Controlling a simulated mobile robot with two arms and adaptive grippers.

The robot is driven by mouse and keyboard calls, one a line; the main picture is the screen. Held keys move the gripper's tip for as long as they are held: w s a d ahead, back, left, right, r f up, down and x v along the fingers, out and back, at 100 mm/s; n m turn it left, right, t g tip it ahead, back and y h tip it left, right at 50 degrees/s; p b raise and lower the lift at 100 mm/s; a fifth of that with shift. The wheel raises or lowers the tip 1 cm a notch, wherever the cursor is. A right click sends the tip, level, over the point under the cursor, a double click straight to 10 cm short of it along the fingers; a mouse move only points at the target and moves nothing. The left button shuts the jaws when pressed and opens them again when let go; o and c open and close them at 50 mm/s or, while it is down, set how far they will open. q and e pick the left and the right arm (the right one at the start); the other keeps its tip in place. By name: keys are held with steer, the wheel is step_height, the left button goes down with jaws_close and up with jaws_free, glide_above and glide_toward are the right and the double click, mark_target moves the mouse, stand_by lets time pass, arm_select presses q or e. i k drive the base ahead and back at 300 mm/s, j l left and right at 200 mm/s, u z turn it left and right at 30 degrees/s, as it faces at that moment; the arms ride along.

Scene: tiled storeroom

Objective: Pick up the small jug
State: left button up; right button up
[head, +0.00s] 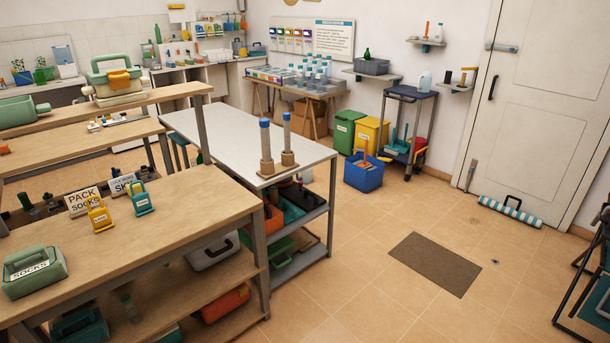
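No object in the head view is clearly marked as the small jug. A pale jug-like container (424,82) stands upright on top of the dark cart (409,93) by the back wall, far across the room. It is too small in the picture to make out its details. A yellow handled item (99,217) and a teal handled item (141,199) stand on the near wooden bench; I cannot tell whether either is a jug. Neither of my grippers is in view.
A white-topped table (225,142) with wooden-based posts stands mid-room. A blue crate (363,175), green bin (349,131) and yellow bin (371,134) sit near the cart. A brown mat (435,264) lies on open tiled floor. A striped roll (510,211) lies by the door.

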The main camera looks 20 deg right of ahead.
mark_target(306, 177)
steer(key=i+l+z, duration=0.1)
steer(key=i+z, duration=0.4)
steer(key=i, duration=0.2)
steer(key=i+l+z, duration=0.3)
steer(key=i+z, duration=0.15)
steer(key=i+l+z, duration=0.15)
steer(key=i+z, duration=0.3)
steer(key=i+j+z, duration=0.1)
steer(key=i+z, duration=0.35)
steer(key=i, duration=0.2)
steer(key=i+j+z, duration=0.2)
steer(key=i+z, duration=0.25)
steer(key=i+u, duration=0.15)
steer(key=i, duration=0.35)
steer(key=i+l+u, duration=0.15)
steer(key=i, duration=0.4)
steer(key=i+u, duration=0.1)
steer(key=i, duration=0.4)
steer(key=i+l+u, duration=0.15)
steer(key=i, duration=0.35)
steer(key=i+j+u, duration=0.2)
steer(key=i+u, duration=1)
steer(key=u, duration=0.2)
steer(key=i+l+u, duration=0.25)
steer(key=i+u, duration=0.2)
steer(key=k, duration=0.05)
